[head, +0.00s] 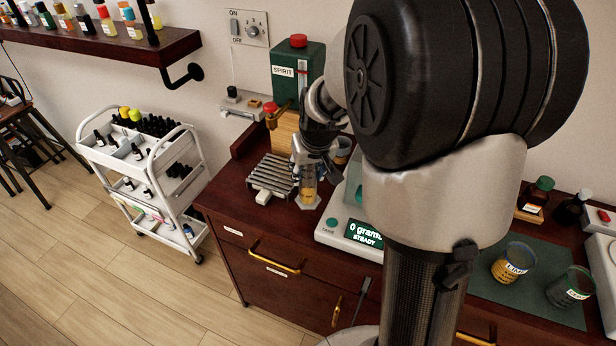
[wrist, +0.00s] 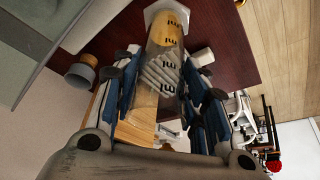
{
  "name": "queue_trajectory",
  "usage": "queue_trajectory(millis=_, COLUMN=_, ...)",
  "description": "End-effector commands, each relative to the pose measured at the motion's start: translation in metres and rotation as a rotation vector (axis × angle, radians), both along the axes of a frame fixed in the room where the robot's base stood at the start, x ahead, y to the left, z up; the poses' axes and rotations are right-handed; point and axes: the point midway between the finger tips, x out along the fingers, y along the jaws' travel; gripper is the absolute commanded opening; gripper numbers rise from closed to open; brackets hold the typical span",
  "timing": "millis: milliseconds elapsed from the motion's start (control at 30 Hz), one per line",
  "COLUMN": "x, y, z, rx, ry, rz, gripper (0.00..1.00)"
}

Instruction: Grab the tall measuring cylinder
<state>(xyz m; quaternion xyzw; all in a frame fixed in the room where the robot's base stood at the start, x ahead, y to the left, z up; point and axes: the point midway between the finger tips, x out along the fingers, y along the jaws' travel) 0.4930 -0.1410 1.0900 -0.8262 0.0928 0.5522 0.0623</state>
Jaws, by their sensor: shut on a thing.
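The tall measuring cylinder (head: 308,188) is clear, with yellow-amber liquid low in it and a pale hexagonal foot. It stands upright at the front of the dark red wooden bench (head: 225,200), left of the scale. My gripper (head: 315,155) is around its upper part, with a finger on each side. In the wrist view my gripper (wrist: 160,90) is shut on the cylinder (wrist: 166,32), whose dark "ml" marks show between the blue-black fingers. In the head view my arm hides part of the bench behind it.
The digital scale (head: 340,232) reads "0 grams STEADY", close to the cylinder's right. A slatted metal drip tray (head: 268,174) is close on its left, below the green SPIRIT dispenser (head: 290,88). Labelled beakers (head: 513,262) stand on a green mat at right. A white trolley (head: 150,165) stands left.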

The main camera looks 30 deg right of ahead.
Motion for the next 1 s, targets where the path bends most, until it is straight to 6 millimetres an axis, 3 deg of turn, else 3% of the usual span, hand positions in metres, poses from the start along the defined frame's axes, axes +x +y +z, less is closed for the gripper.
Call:
queue_trajectory(millis=100, x=0.001, y=0.000, z=0.021, rx=-0.002, ry=-0.005, rz=0.000, gripper=0.02)
queue_trajectory(millis=500, x=0.001, y=0.000, z=0.074, rx=-0.003, ry=-0.005, rz=0.001, gripper=0.02)
queue_trajectory(millis=1000, x=0.001, y=0.000, z=0.115, rx=0.000, ry=-0.002, rz=0.000, gripper=0.02)
